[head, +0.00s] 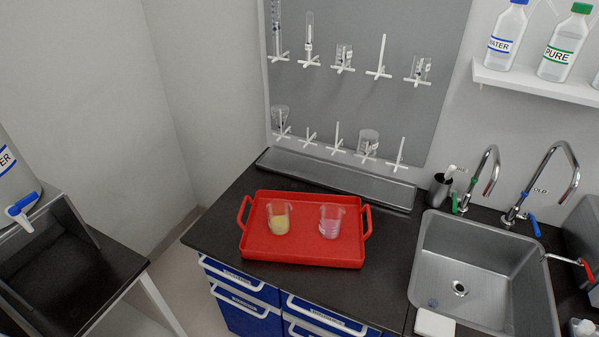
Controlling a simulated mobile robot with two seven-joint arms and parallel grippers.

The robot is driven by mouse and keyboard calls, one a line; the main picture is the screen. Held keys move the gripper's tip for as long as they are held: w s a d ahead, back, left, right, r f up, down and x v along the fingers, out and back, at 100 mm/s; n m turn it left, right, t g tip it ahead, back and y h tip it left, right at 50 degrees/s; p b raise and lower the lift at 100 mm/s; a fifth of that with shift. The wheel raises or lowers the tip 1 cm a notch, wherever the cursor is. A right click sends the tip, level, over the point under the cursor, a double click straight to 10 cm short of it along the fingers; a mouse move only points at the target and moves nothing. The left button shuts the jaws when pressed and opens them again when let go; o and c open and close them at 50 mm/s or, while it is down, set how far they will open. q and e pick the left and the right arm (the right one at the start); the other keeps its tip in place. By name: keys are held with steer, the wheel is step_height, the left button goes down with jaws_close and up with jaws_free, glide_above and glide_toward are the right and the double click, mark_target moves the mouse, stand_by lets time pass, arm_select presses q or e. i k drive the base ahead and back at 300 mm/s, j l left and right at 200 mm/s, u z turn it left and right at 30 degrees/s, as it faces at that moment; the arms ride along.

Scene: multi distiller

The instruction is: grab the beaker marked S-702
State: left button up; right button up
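Two small clear beakers stand upright on a red tray (300,253) on the dark counter. The left beaker (279,219) holds something yellow. The right beaker (331,222) holds something pink. The markings on both are too small to read, so I cannot tell which is S-702. More glassware hangs on the pegboard, including a wide vessel (368,140) and a small beaker (343,55), also with unreadable marks. Neither of my grippers is in view.
A steel sink (480,262) with taps (545,180) is to the right of the tray. A long metal trough (336,178) lies behind it, under the grey pegboard (345,100). A dark cup (438,189) stands by the sink. The counter (225,222) left of the tray is clear.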

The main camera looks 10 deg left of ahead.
mark_target(279, 210)
steer(key=j+z, duration=0.8)
steer(key=z, duration=0.15)
